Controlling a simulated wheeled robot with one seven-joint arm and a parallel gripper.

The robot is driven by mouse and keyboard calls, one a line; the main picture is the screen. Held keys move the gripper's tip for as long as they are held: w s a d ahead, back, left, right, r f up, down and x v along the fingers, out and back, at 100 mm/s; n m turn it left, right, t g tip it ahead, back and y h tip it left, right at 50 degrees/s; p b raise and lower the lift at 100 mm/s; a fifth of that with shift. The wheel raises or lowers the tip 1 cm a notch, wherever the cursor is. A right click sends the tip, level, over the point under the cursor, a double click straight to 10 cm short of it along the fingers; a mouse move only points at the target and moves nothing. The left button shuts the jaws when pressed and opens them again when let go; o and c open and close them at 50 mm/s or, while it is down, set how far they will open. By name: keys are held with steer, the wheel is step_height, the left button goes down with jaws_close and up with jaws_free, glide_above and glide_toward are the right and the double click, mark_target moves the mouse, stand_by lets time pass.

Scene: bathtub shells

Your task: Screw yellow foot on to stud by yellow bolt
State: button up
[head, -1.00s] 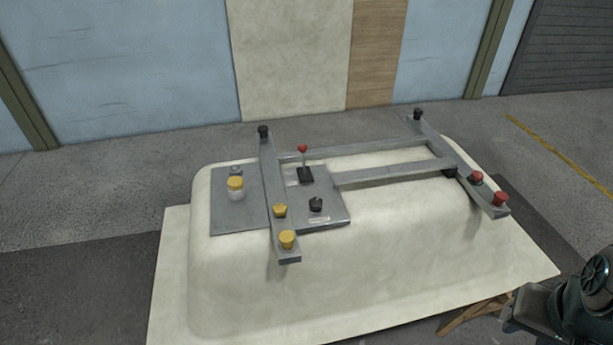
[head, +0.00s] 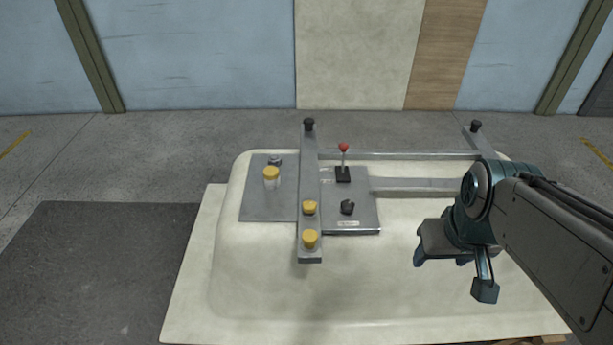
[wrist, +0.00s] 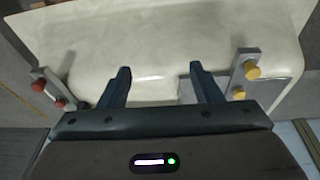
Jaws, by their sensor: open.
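Two yellow knob-like pieces sit on the left grey crossbar, one (head: 310,240) at its near end and one (head: 310,207) farther in. They also show in the wrist view as a near-end piece (wrist: 252,70) and an inner piece (wrist: 239,93). A yellow-topped pale piece (head: 271,177) stands on the grey plate, left of the bar. I cannot tell which yellow piece is the foot and which the bolt; no bare stud is distinct. My gripper (head: 450,268) is open and empty, right of the yellow pieces, over the shell's near side; its fingers flank empty space in the wrist view (wrist: 160,80).
The upturned cream shell (head: 400,275) carries the grey plate (head: 255,205), a red-topped lever (head: 343,160) and a black knob (head: 347,207). Black pieces (head: 309,124) (head: 475,126) top the bars' far ends. Red pieces (wrist: 59,102) show at left in the wrist view. Floor at left is free.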

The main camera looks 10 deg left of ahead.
steer(key=w+a+n+p, duration=0.2)
steer(key=w+a+n, duration=0.4)
steer(key=n, duration=0.3)
steer(key=n+g+p, duration=0.3)
steer(key=n+p, duration=0.1)
steer(key=n, duration=1.4)
glide_above(310, 235)
step_height(310, 235, down, 7)
steer(key=shift+f, duration=0.15)
step_height(310, 235, down, 8)
steer(key=b, duration=0.6)
steer(key=c, duration=1.1)
steer(key=m+b, duration=0.1)
steer(key=m, duration=0.5)
steer(key=shift+m+b, duration=0.3)
steer(key=shift+b, duration=0.05)
steer(key=m+b, duration=0.1)
steer(key=m, duration=0.5)
